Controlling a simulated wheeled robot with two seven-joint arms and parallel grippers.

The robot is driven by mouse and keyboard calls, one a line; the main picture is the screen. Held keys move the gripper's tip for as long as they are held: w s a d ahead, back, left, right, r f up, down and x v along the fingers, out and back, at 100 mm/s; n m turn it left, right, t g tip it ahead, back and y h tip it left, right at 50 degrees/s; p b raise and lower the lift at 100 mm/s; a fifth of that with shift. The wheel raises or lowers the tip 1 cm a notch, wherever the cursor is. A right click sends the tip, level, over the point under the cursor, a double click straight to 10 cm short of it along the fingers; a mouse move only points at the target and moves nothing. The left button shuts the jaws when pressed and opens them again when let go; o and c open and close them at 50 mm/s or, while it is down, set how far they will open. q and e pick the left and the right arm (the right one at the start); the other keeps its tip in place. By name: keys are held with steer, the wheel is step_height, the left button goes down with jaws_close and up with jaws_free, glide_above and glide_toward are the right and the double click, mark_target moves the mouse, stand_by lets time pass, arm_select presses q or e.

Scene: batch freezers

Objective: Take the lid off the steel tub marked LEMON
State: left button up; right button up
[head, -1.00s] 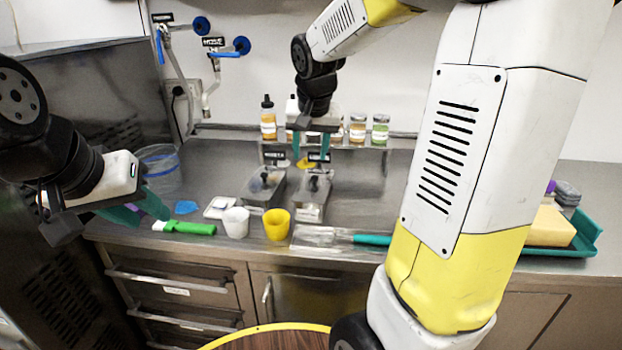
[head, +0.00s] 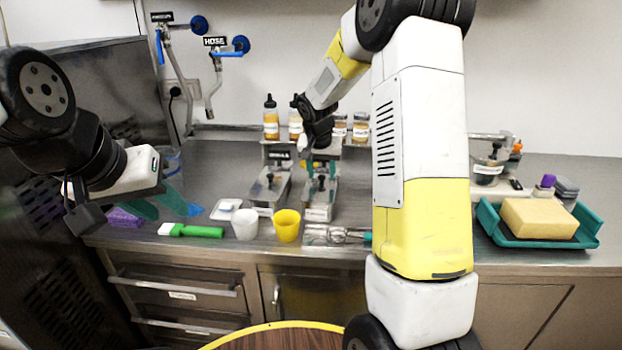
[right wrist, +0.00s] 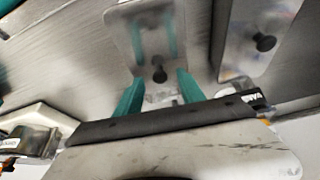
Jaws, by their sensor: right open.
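Two lidded steel tubs stand side by side on the counter: a left tub (head: 266,192) and a right tub (head: 319,208). Each lid has a dark upright knob. I cannot read LEMON on either. My right gripper (head: 319,165) is above the back of the right tub, fingers pointing down. In the right wrist view its open teal fingers (right wrist: 158,92) are apart, with the lid's knob (right wrist: 158,74) showing beyond and between them; contact is not visible. The other tub's knob (right wrist: 265,42) is at the right there. My left gripper (head: 160,204) is open and empty at the left.
A white cup (head: 244,225), a yellow cup (head: 287,226) and a green-handled tool (head: 192,231) stand or lie before the tubs. Bottles (head: 271,120) stand behind. Wall taps (head: 235,46) are at back left.

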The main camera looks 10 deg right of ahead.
steer(key=shift+w+f, duration=0.2)
steer(key=shift+f, duration=0.3)
jaws_close()
steer(key=shift+r, duration=0.15)
